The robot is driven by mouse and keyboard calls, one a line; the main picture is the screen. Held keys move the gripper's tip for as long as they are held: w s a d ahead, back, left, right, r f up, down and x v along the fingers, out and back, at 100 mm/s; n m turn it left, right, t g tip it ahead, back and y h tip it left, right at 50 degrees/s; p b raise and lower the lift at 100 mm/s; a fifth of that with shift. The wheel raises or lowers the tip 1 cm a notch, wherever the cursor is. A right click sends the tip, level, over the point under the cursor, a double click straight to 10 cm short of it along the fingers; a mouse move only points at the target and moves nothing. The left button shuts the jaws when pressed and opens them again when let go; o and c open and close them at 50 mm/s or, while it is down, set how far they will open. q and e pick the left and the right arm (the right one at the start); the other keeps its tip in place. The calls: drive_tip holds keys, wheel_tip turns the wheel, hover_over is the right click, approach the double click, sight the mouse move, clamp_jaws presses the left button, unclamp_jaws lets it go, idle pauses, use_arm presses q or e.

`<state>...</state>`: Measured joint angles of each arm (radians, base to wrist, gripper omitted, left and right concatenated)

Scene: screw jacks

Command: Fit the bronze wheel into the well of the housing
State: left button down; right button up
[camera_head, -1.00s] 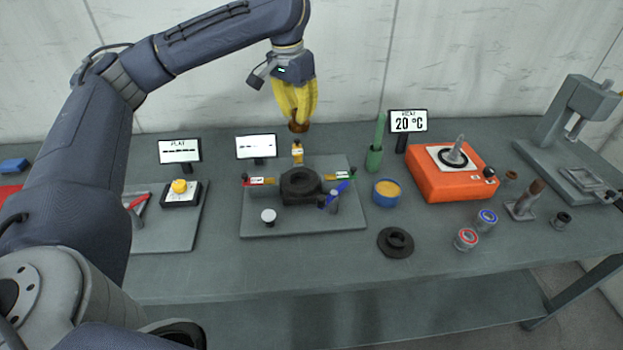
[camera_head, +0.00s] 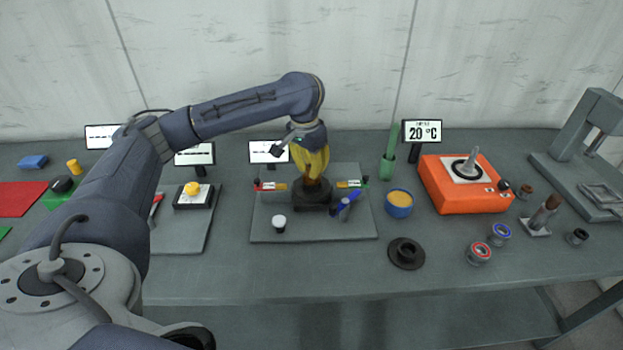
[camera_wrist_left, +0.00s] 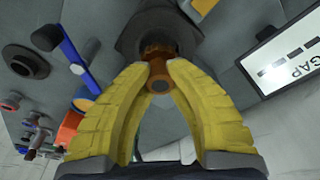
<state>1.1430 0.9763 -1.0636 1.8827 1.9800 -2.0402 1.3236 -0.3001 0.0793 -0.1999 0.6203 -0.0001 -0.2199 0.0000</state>
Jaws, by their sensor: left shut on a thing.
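My left gripper (camera_head: 312,176) points down over the dark housing (camera_head: 313,201) at the middle of the grey base plate. Its yellow fingers are shut on the bronze wheel, which shows between the fingertips in the left wrist view (camera_wrist_left: 158,78). The wheel is at the top of the housing, over or in its well; I cannot tell how deep it sits. The housing's dark round body (camera_wrist_left: 140,22) shows around and behind the wheel in the left wrist view. The fingers hide much of the wheel and the well. My right gripper is not in view.
A blue-handled clamp (camera_head: 346,202) and a green-tipped one (camera_head: 352,183) stand right of the housing, a red-tipped one (camera_head: 268,186) left. A white knob (camera_head: 279,222) is in front. A blue bowl (camera_head: 399,203), black flanged part (camera_head: 406,253) and orange heater (camera_head: 465,185) lie right.

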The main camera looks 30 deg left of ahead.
sight(311, 179)
use_arm(q)
drive_tip(key=shift+f, duration=2.05)
drive_tip(key=shift+f, duration=0.1)
drive_tip(key=c, duration=1.3)
unclamp_jaws()
drive_tip(key=shift+c, duration=0.2)
wheel_tip(311, 179, up, 12)
drive_tip(key=s, duration=0.1)
drive_tip(key=shift+s+a, duration=0.15)
drive_tip(key=shift+s, duration=0.25)
drive_tip(key=shift+w, duration=0.1)
